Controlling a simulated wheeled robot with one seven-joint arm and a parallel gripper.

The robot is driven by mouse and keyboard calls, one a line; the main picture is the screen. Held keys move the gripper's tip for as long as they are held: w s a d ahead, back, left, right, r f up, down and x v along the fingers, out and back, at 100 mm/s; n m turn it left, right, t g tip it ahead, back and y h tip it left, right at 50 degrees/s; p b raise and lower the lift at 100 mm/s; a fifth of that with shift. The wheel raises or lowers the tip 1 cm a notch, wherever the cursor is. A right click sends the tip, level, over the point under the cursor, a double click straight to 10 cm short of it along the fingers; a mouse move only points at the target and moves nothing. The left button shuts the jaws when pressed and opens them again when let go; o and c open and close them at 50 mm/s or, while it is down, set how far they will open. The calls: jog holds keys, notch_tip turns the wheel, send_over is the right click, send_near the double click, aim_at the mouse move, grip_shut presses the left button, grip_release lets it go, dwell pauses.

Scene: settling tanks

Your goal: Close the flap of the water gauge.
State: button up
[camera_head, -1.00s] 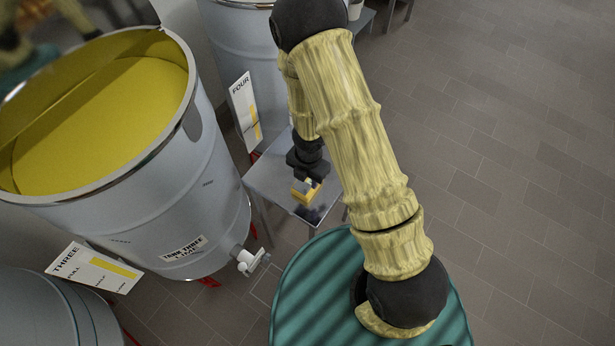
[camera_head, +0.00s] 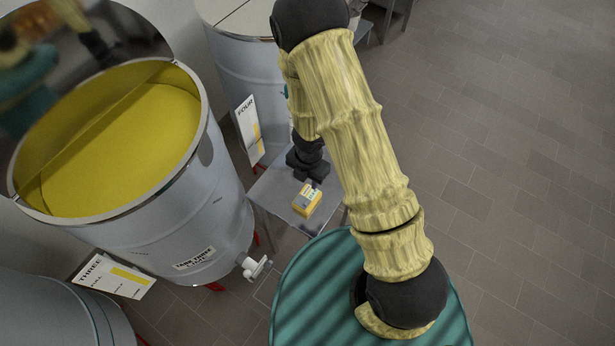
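A small yellow box with a grey, light-marked upper face, which looks like the water gauge (camera_head: 307,201), is on a small grey table (camera_head: 275,192) between the tanks and my base. It is too small to tell a flap or how it stands. My black gripper (camera_head: 311,181) points down just above and behind the box in the picture, at its upper edge. I cannot tell whether it touches the box. The fingers are too small and dark to show whether they are open or shut.
Tank three (camera_head: 185,225), with yellow contents and a raised lid, stands left, its white tap (camera_head: 256,267) jutting toward the table. Tank four (camera_head: 240,60) stands behind. Level signs (camera_head: 115,277) hang beside the tanks. The tiled floor (camera_head: 500,180) at right is clear.

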jog(key=shift+r+p, duration=0.55)
jog(key=shift+r, duration=0.4)
jog(key=w+d+r+m+t+h+b, duration=0.1)
jog(key=w+d+r+m+t+b, duration=0.15)
jog(key=d+r+m+b, duration=0.7)
jog(key=s+d+r+m+b, duration=0.2)
jog(key=s+m, duration=0.6)
jog(key=m, duration=1.1)
jog(key=shift+s+d+r+y, duration=0.15)
jog(key=shift+s+r+y, duration=0.25)
jog(key=shift+r, duration=0.4)
